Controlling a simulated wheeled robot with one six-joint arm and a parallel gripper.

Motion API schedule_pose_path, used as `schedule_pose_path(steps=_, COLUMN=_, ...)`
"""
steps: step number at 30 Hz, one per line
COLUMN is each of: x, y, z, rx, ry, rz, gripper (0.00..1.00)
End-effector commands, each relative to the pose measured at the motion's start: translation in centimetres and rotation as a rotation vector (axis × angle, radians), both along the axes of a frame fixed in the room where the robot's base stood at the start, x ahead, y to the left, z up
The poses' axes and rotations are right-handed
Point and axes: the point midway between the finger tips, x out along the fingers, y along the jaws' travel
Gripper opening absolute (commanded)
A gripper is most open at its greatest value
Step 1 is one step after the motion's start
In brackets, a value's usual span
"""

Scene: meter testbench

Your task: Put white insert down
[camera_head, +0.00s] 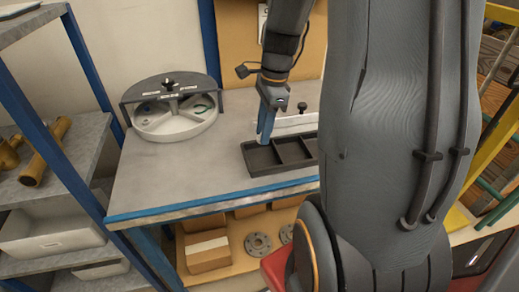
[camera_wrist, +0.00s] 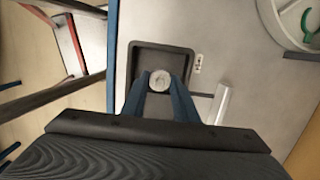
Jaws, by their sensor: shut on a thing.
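The white insert (camera_wrist: 160,80) is a small round white piece between the fingertips of my gripper (camera_wrist: 160,88) in the wrist view. My gripper is shut on it. In the head view, my gripper (camera_head: 266,138) points down at the left compartment of a black divided tray (camera_head: 262,170) on the grey bench. In the wrist view the insert appears over a dark square compartment of the tray (camera_wrist: 186,54). I cannot tell whether it touches the compartment floor. The insert is not clear in the head view.
A round divided white dish (camera_head: 175,122) with a grey upright back stands at the bench's left rear. A white bar (camera_head: 298,121) lies behind the tray. The grey bench top (camera_head: 180,170) is clear left of the tray. A shelf with brass parts (camera_head: 45,150) stands left.

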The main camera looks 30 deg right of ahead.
Motion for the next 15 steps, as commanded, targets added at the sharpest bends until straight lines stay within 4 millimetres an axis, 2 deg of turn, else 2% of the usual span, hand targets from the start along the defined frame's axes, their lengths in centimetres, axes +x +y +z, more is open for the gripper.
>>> schedule_pose_path(steps=3, x=-0.1, y=0.0, z=-2.1, rx=0.001, ry=0.005, rz=0.001, gripper=0.05)
schedule_pose_path(steps=11, x=-0.1, y=-0.1, z=-4.4, rx=0.001, ry=0.003, rz=0.0, gripper=0.05)
schedule_pose_path(steps=15, x=-0.2, y=-0.1, z=-6.4, rx=0.001, ry=0.005, rz=0.0, gripper=0.05)
